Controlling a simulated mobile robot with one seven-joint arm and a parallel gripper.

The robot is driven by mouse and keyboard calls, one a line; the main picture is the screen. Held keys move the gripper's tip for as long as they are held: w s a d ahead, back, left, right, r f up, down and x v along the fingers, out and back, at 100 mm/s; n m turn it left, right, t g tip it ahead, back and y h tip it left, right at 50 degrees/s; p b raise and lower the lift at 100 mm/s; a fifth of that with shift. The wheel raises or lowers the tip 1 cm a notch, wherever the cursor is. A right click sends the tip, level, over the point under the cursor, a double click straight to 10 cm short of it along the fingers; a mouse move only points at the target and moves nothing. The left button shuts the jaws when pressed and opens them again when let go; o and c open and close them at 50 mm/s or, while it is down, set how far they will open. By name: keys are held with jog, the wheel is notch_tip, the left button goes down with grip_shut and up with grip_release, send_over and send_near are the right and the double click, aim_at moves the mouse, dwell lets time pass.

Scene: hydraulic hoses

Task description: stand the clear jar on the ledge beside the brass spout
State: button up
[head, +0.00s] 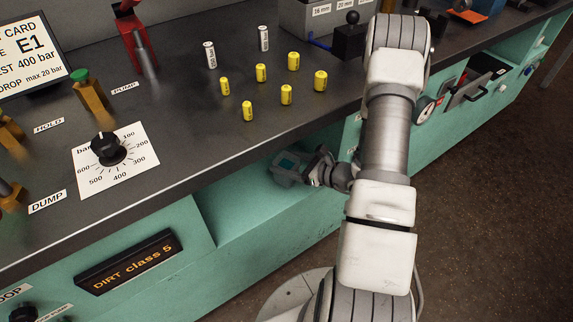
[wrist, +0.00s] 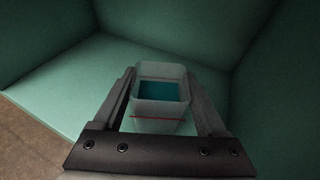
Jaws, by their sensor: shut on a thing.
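The clear jar (wrist: 160,105) is a see-through, square-sided vessel with blue-green liquid in it and a red line low on its near side. My gripper (wrist: 163,100) has a finger on either side of the jar and is shut on it. The jar looks upright in the wrist view. I cannot make out the brass spout in either view.
The dark bench top (head: 190,150) overhangs the recess and carries several yellow cylinders (head: 261,73), a dial (head: 108,148) and levers. Green walls (wrist: 155,30) close the recess at back and side. A DIRT class 5 sign (head: 130,262) is on the front panel left of it.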

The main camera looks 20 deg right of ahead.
jog(key=shift+r, duration=0.1)
jog(key=shift+f, duration=0.25)
jog(key=o, duration=1.3)
jog(key=shift+r, duration=0.1)
jog(key=shift+r, duration=0.3)
jog(key=p+v, duration=0.3)
jog(key=v, duration=0.9)
